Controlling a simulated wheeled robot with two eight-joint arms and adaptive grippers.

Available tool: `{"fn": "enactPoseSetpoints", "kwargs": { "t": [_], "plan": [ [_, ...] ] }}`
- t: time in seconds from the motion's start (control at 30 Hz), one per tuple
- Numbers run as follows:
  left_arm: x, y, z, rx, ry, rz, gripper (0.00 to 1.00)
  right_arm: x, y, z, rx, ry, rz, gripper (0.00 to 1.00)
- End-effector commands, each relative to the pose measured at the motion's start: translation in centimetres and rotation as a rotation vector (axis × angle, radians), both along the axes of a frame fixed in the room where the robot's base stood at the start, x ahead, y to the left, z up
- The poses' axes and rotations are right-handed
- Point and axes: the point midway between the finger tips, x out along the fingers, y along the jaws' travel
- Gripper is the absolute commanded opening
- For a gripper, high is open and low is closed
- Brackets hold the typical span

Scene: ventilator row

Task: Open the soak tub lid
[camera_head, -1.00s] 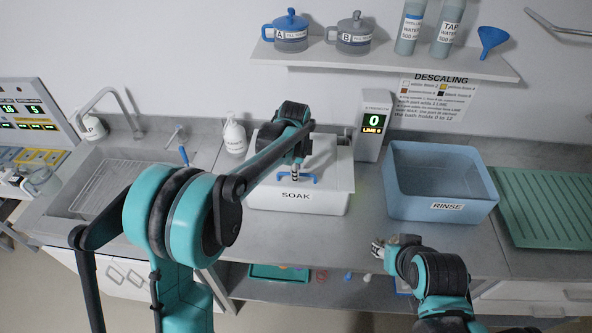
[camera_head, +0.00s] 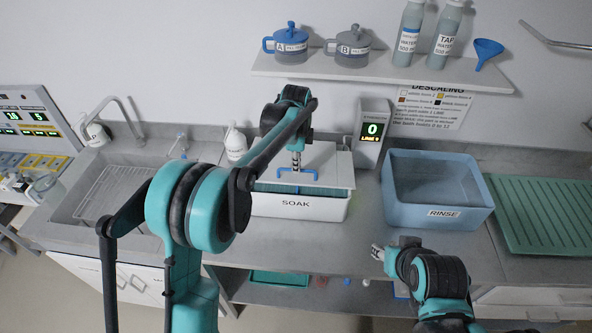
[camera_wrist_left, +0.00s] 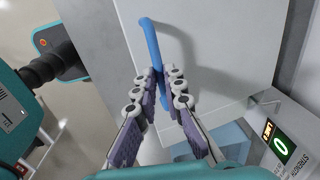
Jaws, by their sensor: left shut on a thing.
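The white soak tub (camera_head: 292,208) stands on the counter with SOAK on its front. Its pale lid (camera_head: 330,162) sits raised at the front, and a dark teal strip of the inside shows between lid and front wall. My left gripper (camera_head: 297,165) is shut on the blue lid handle (camera_head: 312,176). In the left wrist view the handle (camera_wrist_left: 152,42) runs between the fingers (camera_wrist_left: 167,82) over the pale lid (camera_wrist_left: 215,50). My right gripper (camera_head: 377,252) is at the counter's front edge, away from the tub; its jaw opening is too small to judge.
A strength display (camera_head: 371,135) reading 0 stands right of the tub, close to it. The blue rinse basin (camera_head: 440,212) and green drain mat (camera_head: 550,240) are further right. A soap bottle (camera_head: 235,143) stands behind left, a sink (camera_head: 90,210) left. A shelf (camera_head: 380,70) hangs above.

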Motion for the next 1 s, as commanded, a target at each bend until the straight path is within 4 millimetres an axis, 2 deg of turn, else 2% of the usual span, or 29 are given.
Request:
{"fn": "enactPoseSetpoints", "kwargs": {
  "t": [0.03, 0.1, 0.43, 0.7, 1.0],
  "plan": [
    [0.7, 0.0, 1.5, -0.001, -0.006, 0.001, 0.0, 0.0, 0.0, 1.1, 0.0, 0.0, 0.0, 0.4],
    [1.5, 0.0, 2.7, -0.001, -0.007, 0.001, 0.0, 0.0, 0.0, 1.9, 0.0, 0.0, 0.0, 0.4],
    [5.1, 0.0, 7.2, -0.001, -0.012, 0.001, 0.0, 0.0, 0.0, 5.0, 0.0, 0.0, 0.0, 0.4],
    [7.0, 0.0, 8.5, 0.0, -0.012, 0.001, 0.0, 0.0, 0.0, 6.3, 0.0, 0.0, 0.0, 0.4],
    [7.4, 0.1, 8.6, 0.0, -0.013, 0.001, 0.0, 0.0, 0.0, 6.4, 0.0, 0.0, 0.0, 0.4]
  ]
}}
